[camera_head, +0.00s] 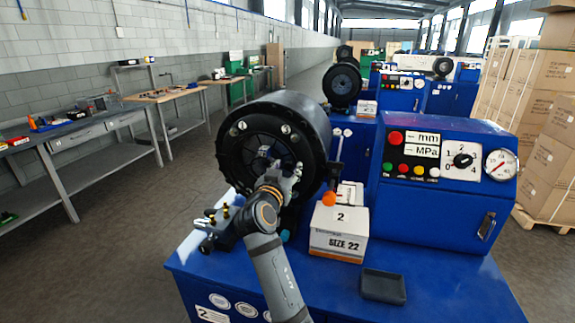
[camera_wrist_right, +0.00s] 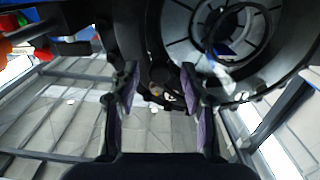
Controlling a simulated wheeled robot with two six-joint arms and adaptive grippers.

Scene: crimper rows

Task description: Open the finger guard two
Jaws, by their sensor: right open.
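The crimper head (camera_head: 238,117) is a large black round drum on the blue machine marked 2. Its round die opening also shows in the wrist view (camera_wrist_right: 181,42). I cannot clearly tell the finger guard apart from the dark rim; a glossy curved edge crosses the opening in the wrist view. My right gripper (camera_head: 280,176) is in front of the lower right of the head's face and partly covers it. In the wrist view its two fingers (camera_wrist_right: 160,82) are apart, with a small pale fitting at the dark rim seen between them. Contact is unclear. My left gripper is out of view.
A SIZE 22 box (camera_head: 338,243) and an empty dark tray (camera_head: 383,286) sit on the blue machine, right of my arm. The control panel (camera_head: 445,165) stands behind them. Workbenches (camera_head: 90,130) line the left wall.

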